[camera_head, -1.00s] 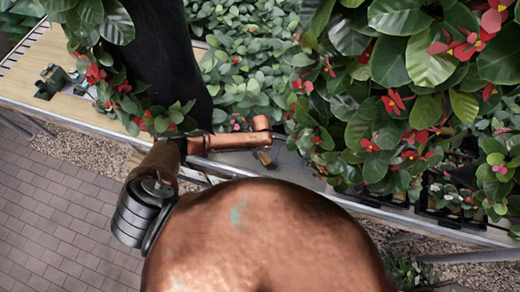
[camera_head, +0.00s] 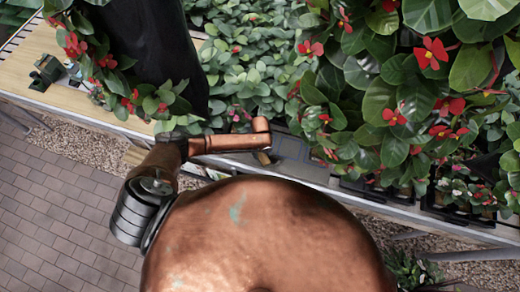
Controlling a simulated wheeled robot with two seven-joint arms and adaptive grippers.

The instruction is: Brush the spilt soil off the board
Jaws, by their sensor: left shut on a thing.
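My left gripper (camera_head: 262,140) is at the end of the copper-coloured arm, over the grey bench top (camera_head: 292,150) near its front edge. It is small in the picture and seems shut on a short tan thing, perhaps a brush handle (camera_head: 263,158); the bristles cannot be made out. A pale wooden surface (camera_head: 35,60) shows at the upper left, but I cannot tell if it is the board. No spilt soil can be made out. My right gripper is not in view.
Leafy plants with red flowers (camera_head: 433,53) overhang the bench at the right. Low green foliage (camera_head: 240,75) fills the middle behind the gripper. A small dark green object (camera_head: 46,72) stands on the wood. A brick-paved floor (camera_head: 60,210) lies in front.

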